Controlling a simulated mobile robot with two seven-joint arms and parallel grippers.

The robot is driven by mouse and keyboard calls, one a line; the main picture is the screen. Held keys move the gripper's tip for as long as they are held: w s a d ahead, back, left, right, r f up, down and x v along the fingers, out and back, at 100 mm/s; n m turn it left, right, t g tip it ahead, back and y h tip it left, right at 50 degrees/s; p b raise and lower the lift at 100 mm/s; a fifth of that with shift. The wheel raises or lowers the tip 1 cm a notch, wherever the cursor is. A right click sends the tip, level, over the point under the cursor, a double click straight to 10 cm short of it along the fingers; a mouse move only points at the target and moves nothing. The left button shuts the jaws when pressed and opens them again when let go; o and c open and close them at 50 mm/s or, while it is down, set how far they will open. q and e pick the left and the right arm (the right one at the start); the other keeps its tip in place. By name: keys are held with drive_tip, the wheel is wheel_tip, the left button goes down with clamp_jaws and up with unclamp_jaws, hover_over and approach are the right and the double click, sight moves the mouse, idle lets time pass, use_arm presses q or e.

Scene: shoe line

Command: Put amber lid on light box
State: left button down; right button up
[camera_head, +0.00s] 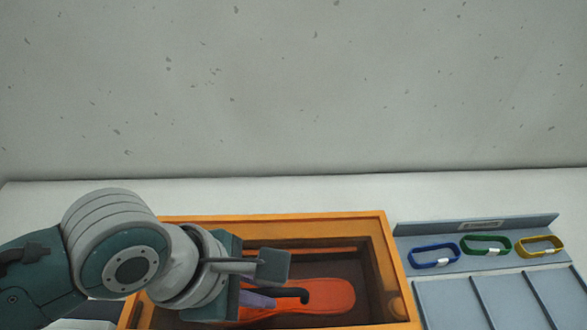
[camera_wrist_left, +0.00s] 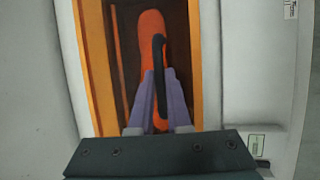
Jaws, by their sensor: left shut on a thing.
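An open box with an amber-orange rim (camera_head: 290,217) stands on the pale surface, dark inside. It also shows in the left wrist view (camera_wrist_left: 92,70). Inside it lies a long orange-red piece (camera_head: 330,294) with a rounded end, also seen in the wrist view (camera_wrist_left: 151,22). A black curved bar (camera_wrist_left: 159,45) runs over this piece. My left gripper (camera_head: 272,299) reaches into the box, its purple fingers (camera_wrist_left: 160,78) shut on the black bar. I cannot tell a separate amber lid or a light box for certain. My right gripper is out of view.
A grey-blue rack (camera_head: 480,252) right of the box holds a blue loop (camera_head: 434,257), a green loop (camera_head: 486,246) and a yellow loop (camera_head: 540,247). Divided grey panels (camera_head: 500,300) lie in front. A speckled wall (camera_head: 300,90) stands behind.

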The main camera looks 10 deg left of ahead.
use_arm(q)
wheel_tip(320, 180, down, 4)
drive_tip(key=b, duration=0.3)
drive_tip(key=shift+r+b, duration=0.1)
drive_tip(key=shift+b, duration=0.2)
drive_tip(key=shift+f+b, duration=0.55)
drive_tip(key=shift+f, duration=0.5)
drive_tip(key=c, duration=0.8)
unclamp_jaws()
drive_tip(key=p+v, duration=0.2)
drive_tip(key=v, duration=0.8)
drive_tip(key=shift+a+p, duration=0.1)
drive_tip(key=shift+p, duration=0.2)
